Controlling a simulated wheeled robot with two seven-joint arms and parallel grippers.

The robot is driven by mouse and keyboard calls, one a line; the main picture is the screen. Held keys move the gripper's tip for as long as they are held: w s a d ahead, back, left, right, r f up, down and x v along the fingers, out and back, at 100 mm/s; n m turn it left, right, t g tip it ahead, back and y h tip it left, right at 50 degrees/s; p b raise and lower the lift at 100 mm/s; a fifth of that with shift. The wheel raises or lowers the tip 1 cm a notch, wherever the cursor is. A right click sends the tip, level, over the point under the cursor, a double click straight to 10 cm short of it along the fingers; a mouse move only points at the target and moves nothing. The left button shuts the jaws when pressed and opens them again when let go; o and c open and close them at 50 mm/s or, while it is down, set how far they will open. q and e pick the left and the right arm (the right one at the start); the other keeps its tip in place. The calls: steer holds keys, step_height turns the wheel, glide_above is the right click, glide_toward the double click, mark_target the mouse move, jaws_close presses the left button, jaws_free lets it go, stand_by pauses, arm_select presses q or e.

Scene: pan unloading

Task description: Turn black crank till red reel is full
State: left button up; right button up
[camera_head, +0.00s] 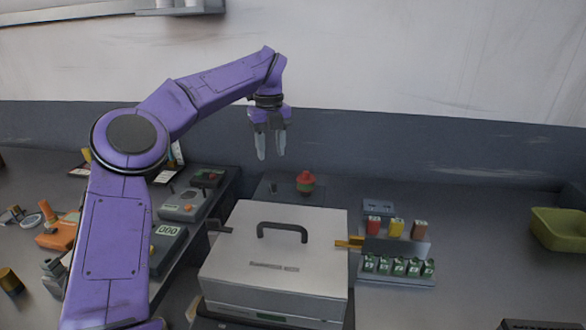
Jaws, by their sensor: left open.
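My left gripper (271,146) hangs open and empty, fingers pointing down, above the back of the table. Below it and a little to the right, a small red-topped object with a green band (306,181) stands on a dark plate; I cannot tell whether it is the red reel or how full it is. A dark lever (218,226) sticks out at the left of a large grey box; I cannot tell whether it is the black crank. My gripper touches neither. My right gripper is not in view.
The grey box (246,262) has a black top handle (282,231) and an orange lever (349,242) at its right. Right of it stands a rack (397,279) of small green-marked items. A green bin (560,229) is far right. Control boxes (185,206) stand left. Table between rack and bin is clear.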

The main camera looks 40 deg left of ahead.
mark_target(274, 183)
arm_select(q)
steer(key=f, duration=0.9)
steer(key=shift+w+f, duration=0.3)
steer(key=shift+f, duration=0.45)
steer(key=shift+s, duration=0.1)
jaws_close()
